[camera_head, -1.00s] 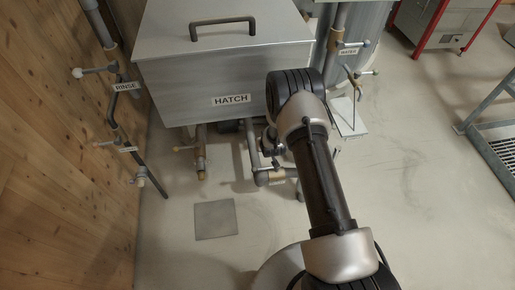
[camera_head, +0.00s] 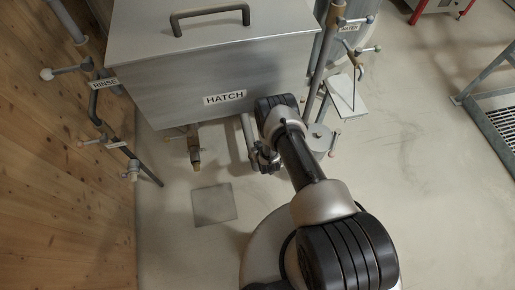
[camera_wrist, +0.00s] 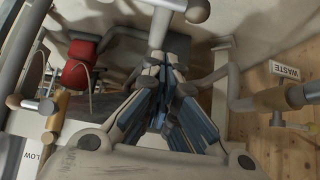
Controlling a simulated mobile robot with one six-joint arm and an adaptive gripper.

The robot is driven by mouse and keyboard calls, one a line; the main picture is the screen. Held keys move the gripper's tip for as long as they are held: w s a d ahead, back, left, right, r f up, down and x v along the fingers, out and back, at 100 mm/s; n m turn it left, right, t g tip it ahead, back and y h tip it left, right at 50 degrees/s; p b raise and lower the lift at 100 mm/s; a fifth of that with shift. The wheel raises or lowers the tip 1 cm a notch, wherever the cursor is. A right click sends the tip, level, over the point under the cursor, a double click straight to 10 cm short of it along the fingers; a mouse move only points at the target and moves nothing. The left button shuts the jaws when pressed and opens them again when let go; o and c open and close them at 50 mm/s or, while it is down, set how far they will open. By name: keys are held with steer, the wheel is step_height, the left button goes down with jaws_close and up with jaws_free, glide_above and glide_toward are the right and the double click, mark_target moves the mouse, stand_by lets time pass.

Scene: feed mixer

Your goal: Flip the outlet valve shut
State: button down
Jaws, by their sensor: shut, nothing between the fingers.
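My gripper (camera_wrist: 160,75) is shut and empty in the wrist view, its blue-grey fingers together in the middle. Just beyond the fingertips is a pale grey bar with a round knob (camera_wrist: 197,10); I cannot tell if they touch. In the head view my gripper (camera_head: 266,160) is low beside a grey pipe under the hatch tank, partly hidden by my arm. No label reading outlet is legible, so I cannot tell which valve is the outlet valve. A brass valve (camera_head: 194,152) with a small side lever hangs under the tank, left of my gripper.
The metal tank marked HATCH (camera_head: 222,75) stands above my gripper. Rinse pipes (camera_head: 95,100) run along the wooden wall at left. In the wrist view, a WASTE label (camera_wrist: 287,71) is above a brass fitting (camera_wrist: 272,98).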

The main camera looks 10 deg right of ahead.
steer(key=shift+w+f+b, duration=0.45)
steer(key=shift+f+b, duration=0.4)
steer(key=shift+f, duration=0.45)
steer(key=shift+w+f+b, duration=0.4)
steer(key=shift+f+b, duration=0.45)
steer(key=shift+f, duration=0.4)
steer(key=shift+w+f+b, duration=0.45)
steer(key=shift+f+b, duration=0.4)
steer(key=shift+f, duration=0.45)
